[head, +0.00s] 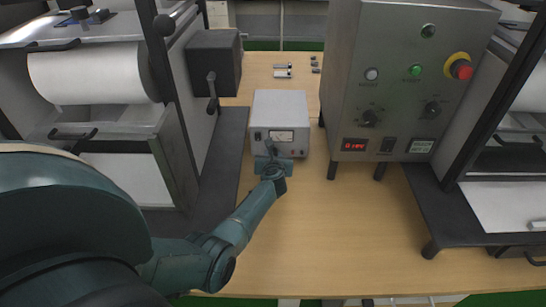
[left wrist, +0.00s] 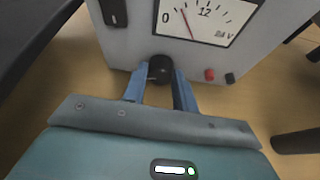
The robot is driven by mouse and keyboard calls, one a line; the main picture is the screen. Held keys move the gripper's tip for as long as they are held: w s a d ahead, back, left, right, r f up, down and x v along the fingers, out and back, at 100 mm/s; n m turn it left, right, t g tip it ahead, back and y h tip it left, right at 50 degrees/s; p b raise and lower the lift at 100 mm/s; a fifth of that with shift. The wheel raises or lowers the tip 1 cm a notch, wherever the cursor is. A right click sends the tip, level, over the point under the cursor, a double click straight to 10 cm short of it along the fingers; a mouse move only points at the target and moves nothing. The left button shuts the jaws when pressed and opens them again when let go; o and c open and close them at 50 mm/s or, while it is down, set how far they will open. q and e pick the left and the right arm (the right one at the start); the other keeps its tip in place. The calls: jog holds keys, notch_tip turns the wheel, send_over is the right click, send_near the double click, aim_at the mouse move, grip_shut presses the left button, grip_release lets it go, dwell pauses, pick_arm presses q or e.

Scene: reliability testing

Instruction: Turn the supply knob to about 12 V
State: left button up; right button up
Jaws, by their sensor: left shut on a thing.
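The power supply (head: 280,106) is a small light-grey box on the wooden table, with a meter (head: 281,136) on its front. In the left wrist view the meter (left wrist: 208,20) has a 0, a 12 and a V mark, and its red needle points between the 0 and the 12. The black supply knob (left wrist: 160,67) sits below the meter. My left gripper (head: 271,156) is at the front of the supply. In the left wrist view its blue fingers (left wrist: 160,80) are shut on the knob, one on each side. My right gripper is not in view.
A red terminal (left wrist: 210,74) and a black one are right of the knob; a black switch (left wrist: 115,14) is upper left. A tall grey control cabinet (head: 395,90) with a red emergency button (head: 461,70) stands close right. A dark machine frame stands left. The front table (head: 330,240) is clear.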

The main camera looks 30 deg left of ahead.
pick_arm(q)
jog(key=shift+d+f+m+g+y+b, duration=0.1)
jog(key=shift+m+g+y+b, duration=0.3)
jog(key=shift+m+y+b, duration=0.55)
jog(key=shift+w+m+y+b, duration=0.1)
jog(key=shift+m+y+b, duration=0.35)
jog(key=shift+m, duration=0.6)
jog(key=o, duration=1)
jog(key=shift+d, duration=0.15)
